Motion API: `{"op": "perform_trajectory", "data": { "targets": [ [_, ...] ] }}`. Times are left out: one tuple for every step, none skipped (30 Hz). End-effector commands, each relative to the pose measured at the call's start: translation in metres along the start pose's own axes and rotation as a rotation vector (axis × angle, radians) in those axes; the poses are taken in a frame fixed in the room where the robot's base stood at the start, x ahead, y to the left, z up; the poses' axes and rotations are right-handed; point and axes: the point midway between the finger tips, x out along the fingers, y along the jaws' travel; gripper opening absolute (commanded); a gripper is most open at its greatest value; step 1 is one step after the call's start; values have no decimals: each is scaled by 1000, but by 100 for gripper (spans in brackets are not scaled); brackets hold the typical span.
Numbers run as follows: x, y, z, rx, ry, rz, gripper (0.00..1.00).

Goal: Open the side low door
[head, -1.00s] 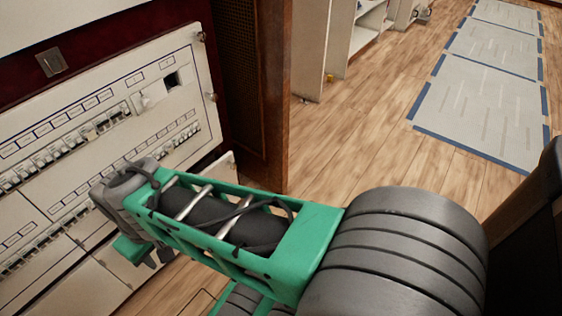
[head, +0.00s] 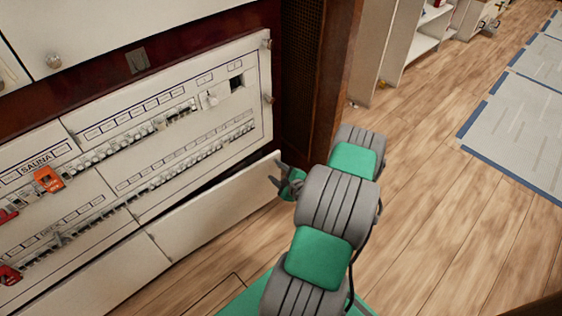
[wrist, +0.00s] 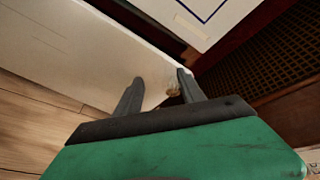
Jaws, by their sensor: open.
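The low door (head: 215,215) is a plain white panel under the right-hand breaker panel. Its right end stands slightly out from the cabinet, so it looks ajar. My gripper (head: 279,178) is at this right end. My gripper (wrist: 160,88) is open there, one dark finger on each side of the knob and door corner. I cannot tell whether either finger touches.
The breaker panel (head: 185,130) with rows of switches is above the door. A dark wooden post with a mesh panel (head: 305,85) stands right of the cabinet. Another white low panel (head: 95,275) adjoins at left. Wooden floor (head: 430,215) is free to the right.

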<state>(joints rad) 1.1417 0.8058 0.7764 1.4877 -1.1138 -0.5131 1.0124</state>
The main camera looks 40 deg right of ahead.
Motion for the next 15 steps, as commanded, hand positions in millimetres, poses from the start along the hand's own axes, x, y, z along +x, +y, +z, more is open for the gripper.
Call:
{"op": "perform_trajectory", "data": {
  "targets": [
    [-10, -2, -19, 91, 32, -58, 47],
    [-13, -3, -27, 132, 45, -88, 47],
    [-17, -3, -35, 172, 57, -115, 47],
    [-17, -4, -39, 189, 62, -129, 47],
    [-16, -4, -42, 200, 64, -137, 47],
    [-13, -4, -43, 206, 65, -142, 47],
    [-9, -4, -44, 204, 65, -141, 47],
    [-3, -5, -44, 203, 64, -140, 47],
    [4, -6, -44, 199, 61, -140, 47],
    [11, -6, -45, 199, 62, -140, 47],
    [17, -7, -45, 198, 61, -139, 47],
    [25, -7, -46, 198, 61, -138, 47],
    [31, -8, -46, 197, 61, -138, 47],
    [36, -9, -46, 197, 61, -139, 47],
    [43, -10, -47, 197, 62, -139, 47]
  ]
}}
